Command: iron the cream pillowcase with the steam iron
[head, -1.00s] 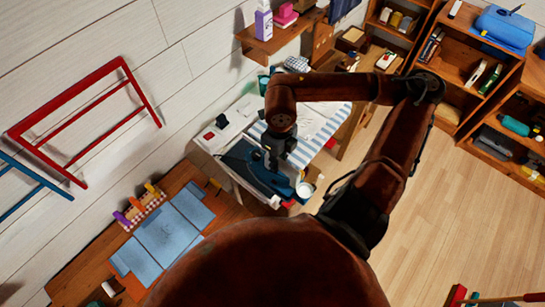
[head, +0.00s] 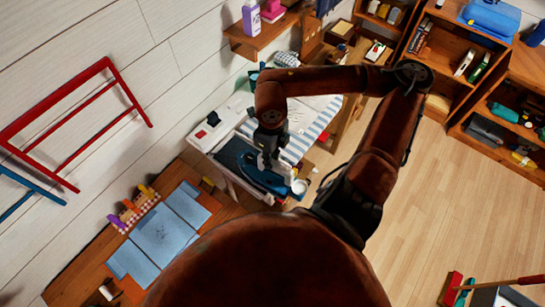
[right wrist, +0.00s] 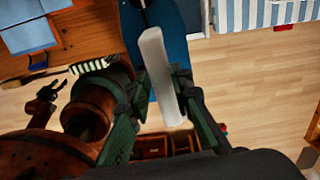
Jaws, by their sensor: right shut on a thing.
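My right gripper (head: 270,158) is shut on the pale handle (right wrist: 160,75) of the blue steam iron (head: 262,180). In the right wrist view the handle lies between the fingers, with the blue body (right wrist: 170,22) beyond it. In the head view the iron is over the near end of the ironing board, beside a dark pad (head: 232,152); whether it touches is unclear. Pale cloth, perhaps the cream pillowcase (head: 318,102), lies on the blue-striped cover (head: 318,122), partly hidden by my arm. A dark gripper, apparently my left (right wrist: 45,93), shows in the right wrist view; its opening is unclear.
A white cup (head: 299,187) stands close to the right of the iron. A small red item (head: 212,118) sits on the board's left side. Blue folded cloths (head: 165,232) lie on a wooden bench at the left. Open floor (head: 420,190) is at the right.

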